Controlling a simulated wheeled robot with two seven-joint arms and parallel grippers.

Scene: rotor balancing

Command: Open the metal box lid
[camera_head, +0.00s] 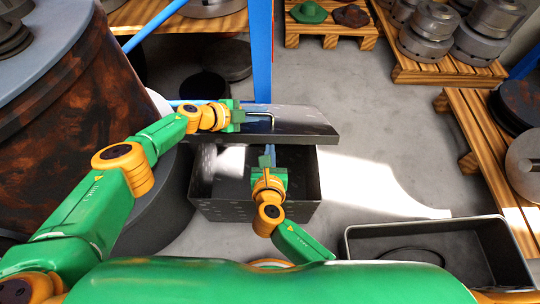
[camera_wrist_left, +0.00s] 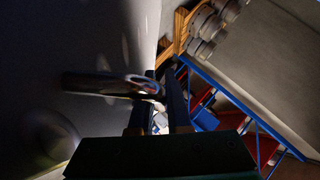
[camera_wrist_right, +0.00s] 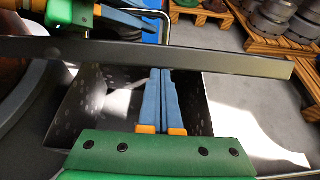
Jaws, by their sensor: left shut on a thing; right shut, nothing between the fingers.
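The dark metal box (camera_head: 230,209) stands on the floor, and its inside shows below the raised lid (camera_head: 305,124). The lid's edge crosses the right wrist view (camera_wrist_right: 230,62) as a long bar, with the box opening (camera_wrist_right: 105,100) below it. My left gripper (camera_head: 243,116) is shut on the bent lid handle (camera_head: 262,114), which also shows in the left wrist view (camera_wrist_left: 105,85). My right gripper (camera_head: 269,150) is over the box opening at the lid's near edge, its blue fingers (camera_wrist_right: 161,85) together and empty. Whether they touch the lid is unclear.
A large rusty drum (camera_head: 100,110) stands at the left, near my left arm. An open grey bin (camera_head: 435,226) is at the lower right. Pallets with metal parts (camera_head: 425,70) stand at the back right. A blue post (camera_head: 261,50) rises behind the lid.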

